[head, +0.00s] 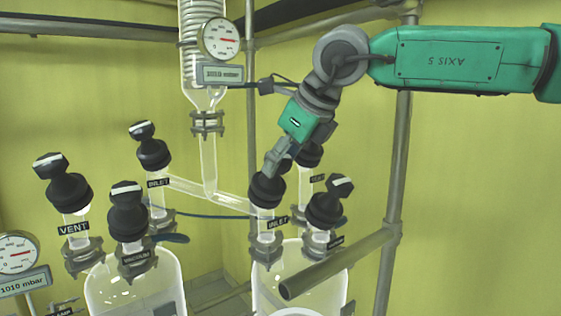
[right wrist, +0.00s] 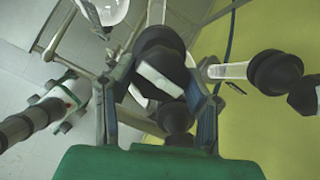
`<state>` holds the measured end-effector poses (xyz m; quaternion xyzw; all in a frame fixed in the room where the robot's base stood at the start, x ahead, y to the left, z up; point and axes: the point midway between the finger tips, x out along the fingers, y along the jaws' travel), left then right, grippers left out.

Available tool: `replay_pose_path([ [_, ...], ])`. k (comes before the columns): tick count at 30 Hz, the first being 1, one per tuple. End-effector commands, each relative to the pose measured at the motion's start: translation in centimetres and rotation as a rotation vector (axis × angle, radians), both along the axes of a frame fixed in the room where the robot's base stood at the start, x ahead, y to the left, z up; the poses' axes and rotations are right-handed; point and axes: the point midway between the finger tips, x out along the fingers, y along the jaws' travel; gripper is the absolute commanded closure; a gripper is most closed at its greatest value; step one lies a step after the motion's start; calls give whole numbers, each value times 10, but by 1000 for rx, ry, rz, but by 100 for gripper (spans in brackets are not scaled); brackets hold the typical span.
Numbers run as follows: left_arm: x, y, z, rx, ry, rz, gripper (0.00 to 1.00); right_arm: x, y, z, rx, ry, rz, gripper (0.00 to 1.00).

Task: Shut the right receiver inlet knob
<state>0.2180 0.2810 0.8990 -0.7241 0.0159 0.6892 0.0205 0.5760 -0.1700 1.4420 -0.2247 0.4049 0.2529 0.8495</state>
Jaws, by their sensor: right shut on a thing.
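The right receiver inlet knob (head: 267,190) is a black knob on the glass neck labelled INLET, on top of the right receiver (head: 300,285). My right gripper (head: 278,165) reaches down to it from above and is shut on its upper part, which it partly hides. In the right wrist view the black knob with its white top mark (right wrist: 165,80) sits between the two fingers of my right gripper (right wrist: 160,92). My left gripper is not in view.
Another black knob (head: 326,200) stands close to the right of the held one, with one more behind. The left receiver (head: 135,285) carries several similar knobs. A metal rail (head: 335,264) crosses in front of the right receiver. A glass column with a gauge (head: 221,39) hangs behind.

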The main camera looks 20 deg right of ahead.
Motion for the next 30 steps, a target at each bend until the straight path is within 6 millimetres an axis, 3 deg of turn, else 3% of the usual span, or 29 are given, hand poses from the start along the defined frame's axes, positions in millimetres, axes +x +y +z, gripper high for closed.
replay_pose_path([
  [1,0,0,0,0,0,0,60,2,-1,9,28,-13,-39,86],
  [30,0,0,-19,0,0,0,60,2,2,7,462,149,-835,86],
])
